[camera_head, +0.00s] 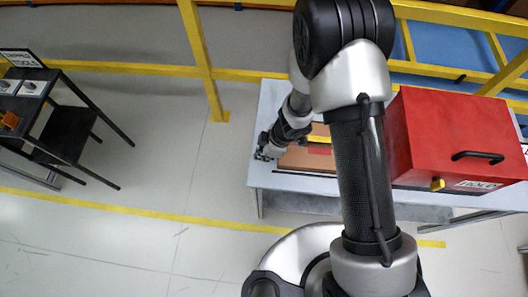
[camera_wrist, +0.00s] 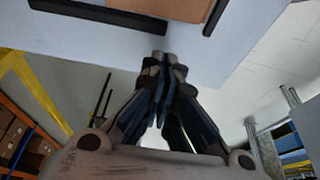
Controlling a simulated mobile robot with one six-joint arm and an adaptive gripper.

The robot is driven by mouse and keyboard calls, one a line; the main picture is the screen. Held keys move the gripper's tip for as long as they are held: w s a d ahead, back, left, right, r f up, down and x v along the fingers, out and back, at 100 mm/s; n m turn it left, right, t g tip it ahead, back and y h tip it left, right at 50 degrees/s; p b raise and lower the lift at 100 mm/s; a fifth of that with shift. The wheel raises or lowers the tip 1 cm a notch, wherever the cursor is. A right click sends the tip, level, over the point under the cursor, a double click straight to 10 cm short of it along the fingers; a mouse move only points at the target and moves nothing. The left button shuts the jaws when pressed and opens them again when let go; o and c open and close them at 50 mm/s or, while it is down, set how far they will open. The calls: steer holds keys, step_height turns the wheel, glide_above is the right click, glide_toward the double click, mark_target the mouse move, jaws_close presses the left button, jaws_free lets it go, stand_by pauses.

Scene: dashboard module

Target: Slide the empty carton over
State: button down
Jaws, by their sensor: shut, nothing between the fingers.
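The carton (camera_head: 296,159) is a low brown shape on the grey table, partly hidden behind my arm in the head view. Part of its brown surface (camera_wrist: 178,6) also shows at the top edge of the wrist view. My gripper (camera_head: 264,153) is at the left end of the table, just left of the carton. In the wrist view my gripper (camera_wrist: 161,58) is shut and empty, its fingertips together. Pale table surface shows between the fingertips and the carton there, so they look apart. The carton's inside cannot be made out.
A red box (camera_head: 440,128) with a black handle stands on the table (camera_head: 262,180) to the right. Dark strips (camera_wrist: 100,14) lie beside the carton. Yellow railing (camera_head: 205,62) runs behind. A dark table (camera_head: 22,85) stands far left, with open floor between.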

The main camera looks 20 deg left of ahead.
steer(key=shift+w+d+r, duration=0.1)
steer(key=shift+w+d, duration=0.15)
steer(key=shift+d, duration=0.55)
steer(key=shift+w+d+r, duration=0.1)
steer(key=shift+w+d, duration=0.1)
steer(key=shift+d, duration=0.6)
steer(key=shift+d, duration=0.1)
steer(key=w+d+p, duration=0.1)
steer(key=d+p, duration=0.3)
steer(key=d, duration=0.3)
steer(key=w+d+p, duration=0.2)
steer(key=d+p, duration=0.2)
steer(key=d, duration=0.4)
steer(key=w+d+p, duration=0.2)
steer(key=d+p, duration=0.2)
steer(key=d, duration=0.3)
steer(key=shift+w+d, duration=0.1)
steer(key=shift+d, duration=0.05)
steer(key=shift+a, duration=0.3)
